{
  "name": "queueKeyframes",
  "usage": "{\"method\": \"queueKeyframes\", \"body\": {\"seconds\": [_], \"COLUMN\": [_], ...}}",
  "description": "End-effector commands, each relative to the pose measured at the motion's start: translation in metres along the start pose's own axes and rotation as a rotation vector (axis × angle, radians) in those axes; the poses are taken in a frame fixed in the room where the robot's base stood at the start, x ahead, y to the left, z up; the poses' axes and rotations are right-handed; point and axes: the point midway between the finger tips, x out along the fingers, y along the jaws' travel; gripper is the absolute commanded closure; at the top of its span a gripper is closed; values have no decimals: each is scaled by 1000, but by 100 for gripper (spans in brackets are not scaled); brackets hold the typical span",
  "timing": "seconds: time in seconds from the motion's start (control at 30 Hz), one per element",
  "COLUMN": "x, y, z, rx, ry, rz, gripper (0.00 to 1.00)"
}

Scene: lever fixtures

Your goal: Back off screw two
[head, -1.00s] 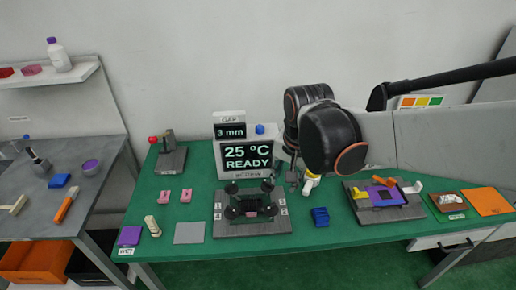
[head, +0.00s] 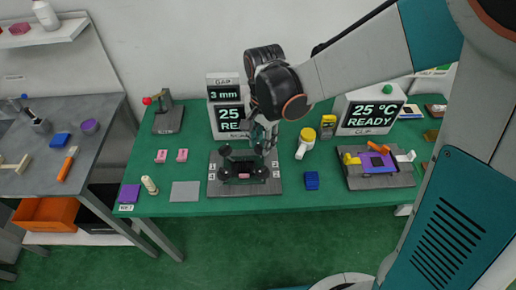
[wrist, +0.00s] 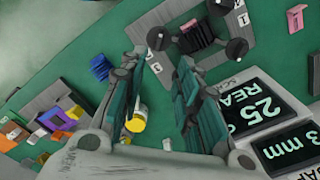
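The clamp fixture (head: 243,188) is a dark grey plate on the green table, with several black round-knobbed screws around a central block holding a pink piece (head: 244,175). My gripper (head: 263,137) is above the fixture's back right side, near the back right knob (head: 258,151). In the wrist view my gripper (wrist: 163,68) has its fingers apart with nothing between them. The fixture (wrist: 185,62) lies beyond the fingertips there, with a knob (wrist: 155,38) near them.
A display box (head: 226,119) stands behind the fixture, partly hidden by my arm. A blue block (head: 312,180) and a yellow-and-white item (head: 304,142) are to the right. A grey square (head: 185,192) lies left. A second display (head: 371,112) stands back right.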

Motion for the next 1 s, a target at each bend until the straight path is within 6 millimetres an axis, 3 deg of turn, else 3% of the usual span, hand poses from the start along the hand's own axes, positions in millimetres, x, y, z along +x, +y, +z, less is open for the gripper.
{"method": "queueKeyframes", "body": {"seconds": [0.6, 0.8, 1.0], "x": [100, 123, 132], "y": [1, 1, 1], "z": [-1, -1, -1], "rx": [0, 0, 0], "ry": [0, 0, 0], "rz": [-1, -1, -1], "gripper": [70, 70, 70]}}
